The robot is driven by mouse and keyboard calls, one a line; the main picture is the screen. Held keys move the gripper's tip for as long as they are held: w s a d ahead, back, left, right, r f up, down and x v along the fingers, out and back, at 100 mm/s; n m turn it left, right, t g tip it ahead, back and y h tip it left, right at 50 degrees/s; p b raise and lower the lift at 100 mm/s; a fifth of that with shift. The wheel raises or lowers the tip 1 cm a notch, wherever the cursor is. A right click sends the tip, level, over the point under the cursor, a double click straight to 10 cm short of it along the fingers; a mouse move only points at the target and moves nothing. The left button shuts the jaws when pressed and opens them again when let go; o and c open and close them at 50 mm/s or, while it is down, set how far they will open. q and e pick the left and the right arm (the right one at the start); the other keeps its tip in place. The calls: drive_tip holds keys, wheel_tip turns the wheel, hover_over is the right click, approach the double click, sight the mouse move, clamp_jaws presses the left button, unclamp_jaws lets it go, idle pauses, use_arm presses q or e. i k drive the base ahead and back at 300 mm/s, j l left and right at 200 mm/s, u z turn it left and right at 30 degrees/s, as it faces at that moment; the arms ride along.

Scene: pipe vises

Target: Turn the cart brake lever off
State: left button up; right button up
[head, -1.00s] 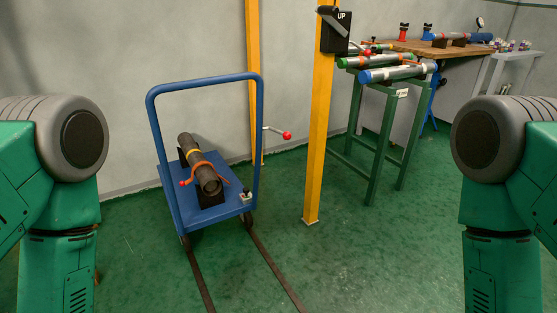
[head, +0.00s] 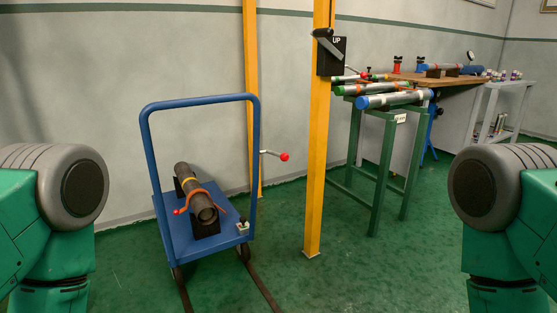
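The blue cart (head: 165,222) stands on the green floor left of centre, its tall handle frame upright. A small light-coloured bracket with a dark knob, which looks like the brake lever (head: 243,227), sits at the cart's front right corner. It is too small to tell which way it is set. A dark pipe (head: 195,192) lies in a black cradle on the cart, with an orange strap and a small red-tipped handle. My two arms show at the left and right edges, well apart from the cart. Neither gripper is in view.
A red-knobbed lever (head: 283,156) projects near the rear yellow post (head: 250,100). The front yellow post (head: 317,160) carries a black "UP" switch box (head: 331,58). A green stand (head: 378,170) holds several pipes; a wooden bench (head: 460,83) is behind. Dark floor tracks (head: 262,283) run from the cart. Floor at lower right is clear.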

sight(284, 157)
drive_tip(key=i+l+u, duration=0.35)
drive_tip(key=l, duration=0.4)
drive_tip(key=i+l+u, duration=0.15)
drive_tip(key=i+l, duration=0.15)
drive_tip(key=l, duration=0.1)
